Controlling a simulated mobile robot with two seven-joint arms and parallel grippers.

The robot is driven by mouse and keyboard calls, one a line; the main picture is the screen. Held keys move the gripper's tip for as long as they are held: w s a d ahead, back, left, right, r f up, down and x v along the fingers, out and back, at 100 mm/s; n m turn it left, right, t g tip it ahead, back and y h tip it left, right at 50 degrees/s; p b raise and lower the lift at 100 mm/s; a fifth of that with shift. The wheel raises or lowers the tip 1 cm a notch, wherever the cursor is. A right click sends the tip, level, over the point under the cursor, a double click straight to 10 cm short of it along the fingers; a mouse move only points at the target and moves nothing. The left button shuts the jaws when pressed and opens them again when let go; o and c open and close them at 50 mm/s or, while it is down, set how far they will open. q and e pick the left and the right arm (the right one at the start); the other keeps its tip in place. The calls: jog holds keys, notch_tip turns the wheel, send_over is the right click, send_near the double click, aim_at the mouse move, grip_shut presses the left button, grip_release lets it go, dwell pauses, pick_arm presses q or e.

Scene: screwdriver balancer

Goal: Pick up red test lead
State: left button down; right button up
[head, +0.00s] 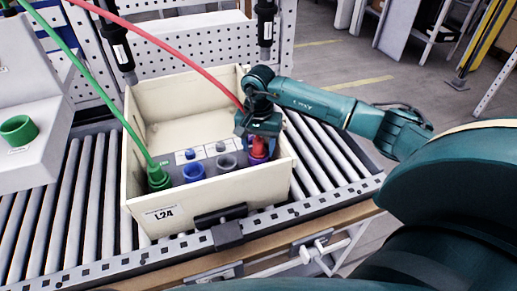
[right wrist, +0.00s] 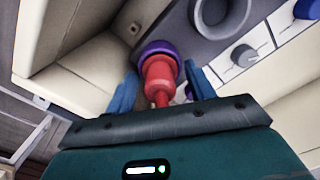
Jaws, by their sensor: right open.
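The red test lead (head: 260,147) stands in a purple-ringed socket at the right end of the panel in the cream crate (head: 208,202). Its red cable rises up and to the left. My right gripper (head: 259,140) is over the lead from above. In the right wrist view, the lead's red plug (right wrist: 160,78) sits between the two blue fingers of my right gripper (right wrist: 160,92), which is open, with one finger on each side. The purple ring (right wrist: 158,48) is just beyond the plug. Whether a finger touches the plug is unclear. My left gripper is not in view.
A green lead (head: 159,177) stands at the panel's left end, with blue (head: 193,171) and grey (head: 227,163) sockets between. The crate sits on a roller conveyor (head: 75,205). Black tools (head: 120,48) hang above it. A white stand (head: 40,125) holds a green ring (head: 18,130) at left.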

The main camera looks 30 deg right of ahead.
aim_at(259, 140)
jog(key=shift+c, duration=0.3)
jog(key=c, duration=1.1)
notch_tip(259, 140, up, 10)
jog(key=shift+r+b, duration=0.1)
jog(key=shift+b, duration=0.7)
